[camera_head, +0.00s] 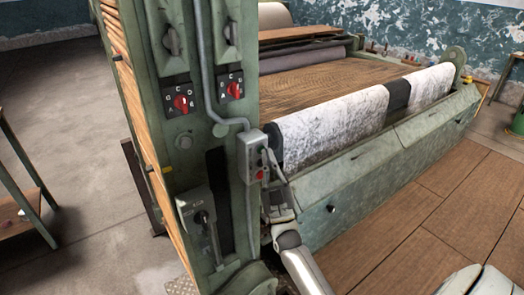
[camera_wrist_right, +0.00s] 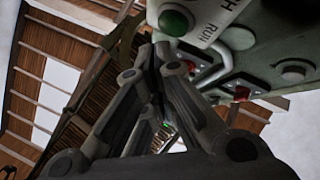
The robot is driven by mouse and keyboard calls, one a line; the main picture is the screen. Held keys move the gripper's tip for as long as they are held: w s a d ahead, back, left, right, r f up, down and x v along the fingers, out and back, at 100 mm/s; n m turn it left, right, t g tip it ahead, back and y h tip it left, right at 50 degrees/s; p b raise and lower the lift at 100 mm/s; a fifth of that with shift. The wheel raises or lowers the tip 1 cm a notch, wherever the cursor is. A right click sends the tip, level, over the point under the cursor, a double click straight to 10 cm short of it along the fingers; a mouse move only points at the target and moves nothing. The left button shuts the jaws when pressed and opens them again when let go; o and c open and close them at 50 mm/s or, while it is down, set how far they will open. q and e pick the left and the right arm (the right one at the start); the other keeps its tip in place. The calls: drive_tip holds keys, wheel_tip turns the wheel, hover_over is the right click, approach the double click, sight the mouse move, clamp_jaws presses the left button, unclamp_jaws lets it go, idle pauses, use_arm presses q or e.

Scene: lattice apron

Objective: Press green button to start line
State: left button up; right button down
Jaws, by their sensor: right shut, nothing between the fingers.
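A small grey control box (camera_head: 252,157) is fixed to the side of the green machine post, with a red button (camera_head: 260,174) low on its face. The green button (camera_wrist_right: 174,22) shows at the top of the right wrist view, beside a pale label reading RUN. My right gripper (camera_head: 270,158) is shut and empty, its fingertips close beside the box's face. In the right wrist view its fingers point up toward the green button. I cannot tell whether they touch it.
The machine post (camera_head: 220,120) carries red rotary switches (camera_head: 181,103), a conduit and a lever (camera_head: 212,240). A roller with pale patterned cloth (camera_head: 330,115) lies behind my right arm. A wooden shelf (camera_head: 20,205) stands at the left. Floor between shelf and post is clear.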

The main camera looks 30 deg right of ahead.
drive_tip(key=shift+w, duration=0.1)
drive_tip(key=shift+w, duration=0.35)
